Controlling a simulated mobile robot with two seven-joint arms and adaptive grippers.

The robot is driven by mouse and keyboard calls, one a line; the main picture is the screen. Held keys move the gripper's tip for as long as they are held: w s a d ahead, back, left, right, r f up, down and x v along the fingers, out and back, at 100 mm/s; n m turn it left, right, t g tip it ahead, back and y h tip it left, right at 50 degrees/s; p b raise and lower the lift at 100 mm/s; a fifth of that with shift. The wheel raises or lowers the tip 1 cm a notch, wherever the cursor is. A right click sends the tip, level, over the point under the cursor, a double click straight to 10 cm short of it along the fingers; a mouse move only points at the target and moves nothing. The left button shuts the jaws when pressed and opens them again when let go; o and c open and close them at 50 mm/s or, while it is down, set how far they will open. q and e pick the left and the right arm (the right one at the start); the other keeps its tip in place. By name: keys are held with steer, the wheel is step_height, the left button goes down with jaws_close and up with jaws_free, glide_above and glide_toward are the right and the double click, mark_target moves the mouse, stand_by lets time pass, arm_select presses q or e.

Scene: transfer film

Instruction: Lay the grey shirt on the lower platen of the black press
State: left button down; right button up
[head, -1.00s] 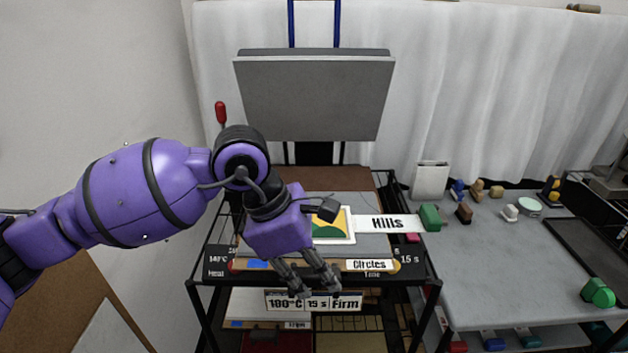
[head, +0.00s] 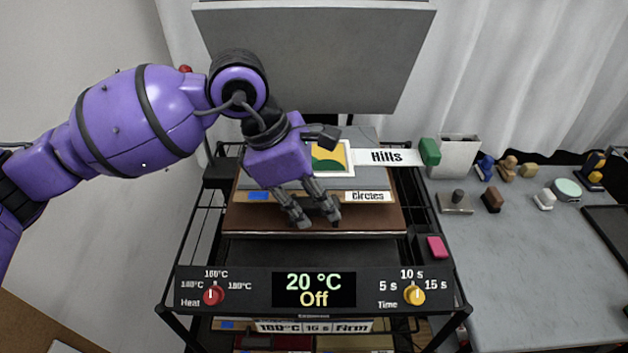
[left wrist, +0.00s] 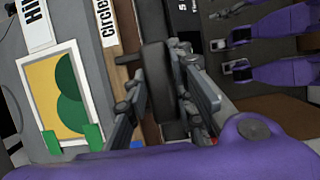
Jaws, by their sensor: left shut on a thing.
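The grey shirt (head: 372,182) lies flat on a thin board with a wooden front edge, a blue mark and a "Circles" label. A framed yellow-and-green picture (head: 328,158) lies on it; it also shows in the left wrist view (left wrist: 68,100). The shirt is over the brown lower platen (head: 375,220) of the black press; whether it rests fully on it I cannot tell. My left gripper (head: 317,222) is at the board's front edge, shut on a dark handle (left wrist: 158,82) there. The upper platen (head: 315,55) is raised. My right gripper is not in view.
The press panel (head: 313,290) in front reads 20 °C, Off, with a red and a yellow knob. A white "Hills" label (head: 388,157) sticks out right of the picture. A grey table (head: 510,270) with several small blocks stands right. A pink block (head: 437,247) sits beside the platen.

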arm_select(q)
steer(key=shift+s+r, duration=0.2)
steer(key=shift+s, duration=0.1)
steer(key=shift+w+f, duration=0.1)
steer(key=shift+f, duration=0.65)
step_height(320, 180, down, 5)
steer(key=shift+r+b, duration=0.2)
steer(key=shift+b, duration=0.65)
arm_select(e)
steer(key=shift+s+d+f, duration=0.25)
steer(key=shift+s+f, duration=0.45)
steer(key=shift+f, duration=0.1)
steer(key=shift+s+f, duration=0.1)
arm_select(q)
steer(key=shift+f, duration=0.55)
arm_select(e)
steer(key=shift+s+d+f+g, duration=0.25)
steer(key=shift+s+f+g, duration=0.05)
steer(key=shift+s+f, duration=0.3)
arm_select(q)
steer(key=c, duration=1.4)
jaws_free()
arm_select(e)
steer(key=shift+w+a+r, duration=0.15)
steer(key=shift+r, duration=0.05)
